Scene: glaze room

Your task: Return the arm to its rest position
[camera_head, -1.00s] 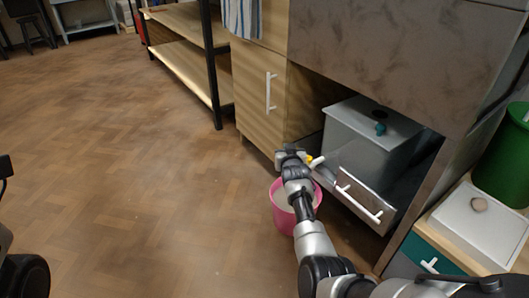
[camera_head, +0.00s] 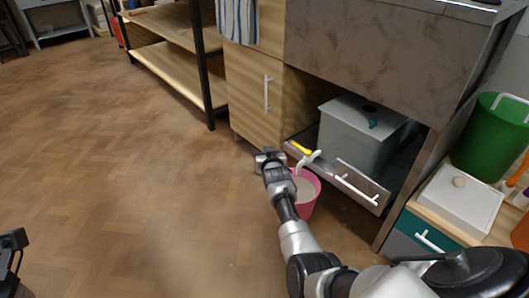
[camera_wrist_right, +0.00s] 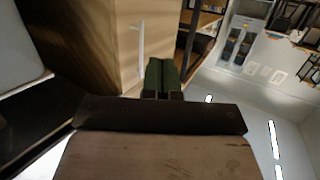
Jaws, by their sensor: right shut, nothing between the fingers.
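My right arm reaches in from the lower right of the head view. Its gripper (camera_head: 268,158) is above the floor, left of the open drawer (camera_head: 335,175) and beside a pink bucket (camera_head: 306,192). In the right wrist view the two green fingers (camera_wrist_right: 162,75) are together with nothing between them. A dark piece, probably of my left arm, shows at the lower left edge of the head view. Its fingers cannot be made out.
A grey box (camera_head: 358,135) with a teal knob sits in the recess behind the drawer. A yellow item (camera_head: 300,147) lies at the drawer's left end. A wooden cabinet (camera_head: 254,95) stands behind the gripper. A green bucket (camera_head: 490,140) stands at right. The floor at left is clear.

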